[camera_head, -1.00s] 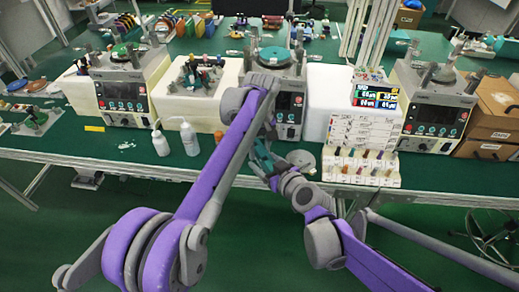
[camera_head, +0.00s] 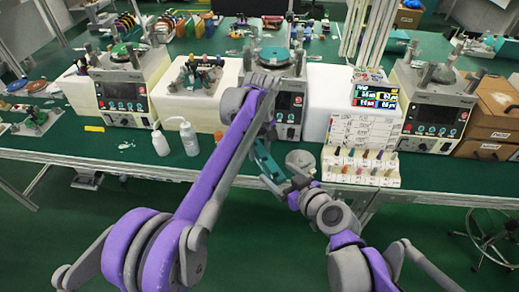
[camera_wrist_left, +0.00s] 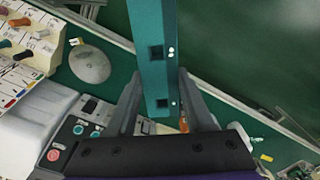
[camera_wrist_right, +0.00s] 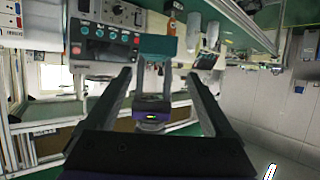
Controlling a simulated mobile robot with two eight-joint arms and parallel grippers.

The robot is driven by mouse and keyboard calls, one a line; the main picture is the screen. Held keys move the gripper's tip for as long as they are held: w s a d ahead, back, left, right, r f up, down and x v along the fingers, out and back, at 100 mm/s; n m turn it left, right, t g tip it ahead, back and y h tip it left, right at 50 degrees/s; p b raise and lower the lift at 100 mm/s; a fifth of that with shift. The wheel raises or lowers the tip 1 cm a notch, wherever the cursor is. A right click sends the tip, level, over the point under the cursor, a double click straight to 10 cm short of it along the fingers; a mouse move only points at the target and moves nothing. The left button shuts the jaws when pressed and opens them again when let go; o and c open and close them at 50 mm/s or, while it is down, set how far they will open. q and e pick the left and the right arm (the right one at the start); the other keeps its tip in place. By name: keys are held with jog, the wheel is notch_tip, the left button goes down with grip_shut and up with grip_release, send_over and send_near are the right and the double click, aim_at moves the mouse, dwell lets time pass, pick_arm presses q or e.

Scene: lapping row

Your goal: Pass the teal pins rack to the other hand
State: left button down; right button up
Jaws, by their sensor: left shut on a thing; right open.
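The teal pins rack (camera_head: 268,163) is a narrow teal bar held in the air in front of the table's front edge. My left gripper (camera_wrist_left: 158,98) is shut on it; in the left wrist view the rack (camera_wrist_left: 150,45) runs up from between the fingers, with small dark square holes along its face. My right gripper (camera_head: 286,184) is open and empty close to the rack's lower right end. In the right wrist view the rack (camera_wrist_right: 158,46) shows end-on beyond the open fingers (camera_wrist_right: 160,74), with my left gripper below it. No pins can be made out.
The green table (camera_head: 95,150) carries lapping machines (camera_head: 125,90), two white bottles (camera_head: 188,138) and a white rack of coloured items (camera_head: 360,165) just right of my grippers. A grey round disc (camera_wrist_left: 90,63) lies on the table near them.

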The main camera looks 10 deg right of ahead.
jog(key=s+d+f+m+g+h, duration=0.2)
jog(key=s+d+f+g, duration=0.1)
jog(key=s, duration=0.5)
jog(key=s+d+f+m+g+h, duration=0.2)
jog(key=s+d+f+g+h, duration=0.1)
jog(key=s+f, duration=0.3)
jog(key=s+d+g, duration=0.1)
jog(key=s, duration=0.1)
jog(key=shift+s, duration=0.3)
